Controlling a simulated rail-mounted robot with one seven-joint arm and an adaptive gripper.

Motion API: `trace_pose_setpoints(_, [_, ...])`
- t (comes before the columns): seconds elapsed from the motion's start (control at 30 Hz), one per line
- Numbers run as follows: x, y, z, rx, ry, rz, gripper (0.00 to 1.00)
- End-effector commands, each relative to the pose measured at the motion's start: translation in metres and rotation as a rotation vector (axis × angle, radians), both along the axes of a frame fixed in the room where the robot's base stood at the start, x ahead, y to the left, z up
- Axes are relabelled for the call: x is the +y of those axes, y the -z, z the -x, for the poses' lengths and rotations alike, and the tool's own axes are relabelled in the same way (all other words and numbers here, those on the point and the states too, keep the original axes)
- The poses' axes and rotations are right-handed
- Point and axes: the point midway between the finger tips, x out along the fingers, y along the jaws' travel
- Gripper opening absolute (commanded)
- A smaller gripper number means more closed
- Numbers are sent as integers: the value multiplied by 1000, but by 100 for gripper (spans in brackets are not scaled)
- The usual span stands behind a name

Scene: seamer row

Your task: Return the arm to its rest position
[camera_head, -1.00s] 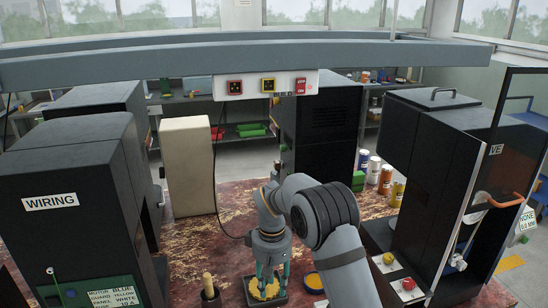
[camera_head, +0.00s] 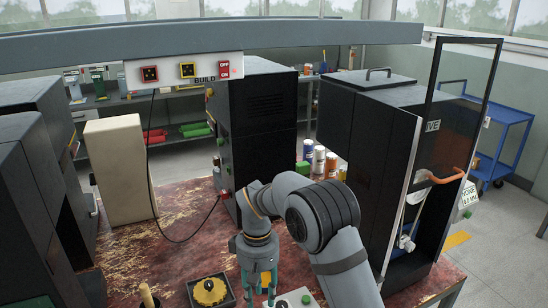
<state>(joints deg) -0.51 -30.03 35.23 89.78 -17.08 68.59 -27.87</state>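My gripper (camera_head: 260,292) hangs down at the lower middle of the head view, below my grey arm. Its two teal fingers stand apart, with a patch of yellow-orange visible between them. The fingertips come close to the bottom edge, and I see nothing clearly held. A dark tray (camera_head: 230,300) with a yellow, knobbly round part (camera_head: 209,291) is on the red worn table, just left of the gripper.
A black cabinet (camera_head: 265,130) stands behind the arm, and a black machine with an open frame door (camera_head: 375,150) stands close on the right. A beige block (camera_head: 118,172) and dark housings (camera_head: 40,180) are on the left. An overhead beam (camera_head: 200,57) crosses above. Coloured cans (camera_head: 319,158) stand behind.

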Motion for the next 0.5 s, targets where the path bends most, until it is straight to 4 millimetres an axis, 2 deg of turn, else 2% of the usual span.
trace_pose_setpoints(0.03, [3,12,9,9,-7,1,36])
trace_pose_setpoints(0.5, [24,47,92,97,-62,29,36])
